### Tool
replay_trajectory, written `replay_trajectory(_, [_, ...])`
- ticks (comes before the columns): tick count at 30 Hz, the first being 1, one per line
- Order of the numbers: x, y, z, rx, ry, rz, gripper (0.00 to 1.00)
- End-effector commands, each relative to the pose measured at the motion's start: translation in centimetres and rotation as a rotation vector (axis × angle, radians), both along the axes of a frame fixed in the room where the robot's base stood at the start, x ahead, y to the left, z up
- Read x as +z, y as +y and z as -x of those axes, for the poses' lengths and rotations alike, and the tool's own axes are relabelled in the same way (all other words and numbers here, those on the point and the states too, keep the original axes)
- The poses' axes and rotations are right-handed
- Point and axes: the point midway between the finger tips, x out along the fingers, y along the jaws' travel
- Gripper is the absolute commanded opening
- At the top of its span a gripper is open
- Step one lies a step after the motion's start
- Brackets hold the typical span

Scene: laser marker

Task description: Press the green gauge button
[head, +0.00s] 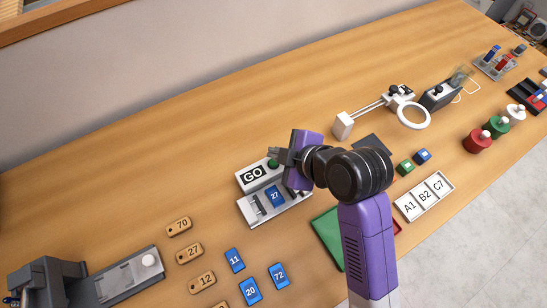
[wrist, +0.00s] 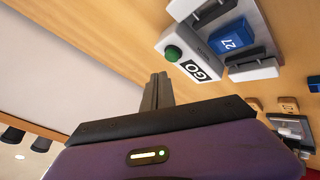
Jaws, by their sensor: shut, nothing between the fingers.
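The gauge (head: 246,177) is a light grey box with a "GO" display, and it holds a blue tag marked 27 (head: 275,196). Its green button (head: 273,163) sits at the display's right end. In the wrist view the round green button (wrist: 173,53) and the "GO" display (wrist: 195,70) both show clearly. My gripper (head: 271,152) is shut and empty, with its fingers close behind the button in the head view. In the wrist view the shut fingertips (wrist: 158,75) appear just beside the button, with a small gap in the picture. Whether they touch it cannot be told.
Wooden tags (head: 180,226) and blue tags (head: 251,291) lie left and in front of the gauge. A magnifier lamp (head: 413,115) stands to the right, with a labelled tray (head: 424,196) nearer the front. The table behind the gauge is clear.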

Motion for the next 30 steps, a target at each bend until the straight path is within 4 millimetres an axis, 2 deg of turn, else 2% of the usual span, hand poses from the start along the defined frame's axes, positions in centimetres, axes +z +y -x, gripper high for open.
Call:
replay_trajectory(1, [1.0, 0.0, 0.0, 0.0, -0.001, 0.0, 0.0])
replay_trajectory(12, [4.1, 0.0, 0.0, -0.001, -0.001, 0.0, 0.0])
replay_trajectory(30, [4.0, 0.0, 0.0, 0.0, 0.0, 0.0, 0.0])
